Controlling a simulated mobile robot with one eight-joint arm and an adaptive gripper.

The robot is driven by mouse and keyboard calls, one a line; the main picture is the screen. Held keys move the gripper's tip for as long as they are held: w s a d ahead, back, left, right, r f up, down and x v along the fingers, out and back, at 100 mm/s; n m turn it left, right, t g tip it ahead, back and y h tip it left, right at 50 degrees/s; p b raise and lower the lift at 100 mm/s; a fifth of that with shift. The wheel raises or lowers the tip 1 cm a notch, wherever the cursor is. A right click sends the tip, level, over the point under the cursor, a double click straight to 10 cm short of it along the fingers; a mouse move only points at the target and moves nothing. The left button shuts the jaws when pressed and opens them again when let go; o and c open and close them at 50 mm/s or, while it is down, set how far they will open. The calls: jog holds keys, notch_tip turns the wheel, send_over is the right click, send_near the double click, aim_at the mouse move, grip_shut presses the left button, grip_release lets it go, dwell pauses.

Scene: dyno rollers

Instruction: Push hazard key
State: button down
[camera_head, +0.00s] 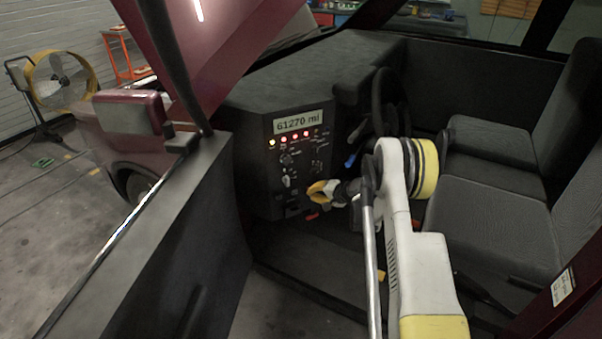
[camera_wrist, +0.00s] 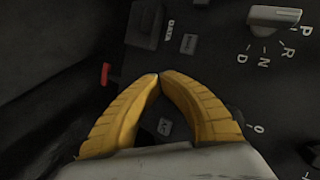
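The dashboard panel (camera_head: 292,160) carries the keys, dials and warning lights. My gripper (camera_head: 310,191) is in front of its lower part. In the wrist view my gripper (camera_wrist: 159,76) has its two yellow fingers meeting at the tips, with nothing held. A small dark key (camera_wrist: 165,127) with a pale mark shows in the gap between the fingers; its symbol is too small to name it surely as the hazard key. Another small key (camera_wrist: 189,43) with a pale mark lies beyond the fingertips. I cannot tell whether the tips touch the panel.
A gear selector (camera_wrist: 273,17) marked P, R, N, D is at the upper right of the wrist view. A red lever (camera_wrist: 105,75) sticks out at the panel edge. The steering wheel (camera_head: 383,100) and seats (camera_head: 495,215) lie to the right; the open door (camera_head: 165,240) is left.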

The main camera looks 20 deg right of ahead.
jog(key=shift+w, duration=0.2)
dwell(0.4)
jog(key=shift+s, duration=0.5)
jog(key=s, duration=0.6)
jog(key=shift+d, duration=0.15)
dwell(1.6)
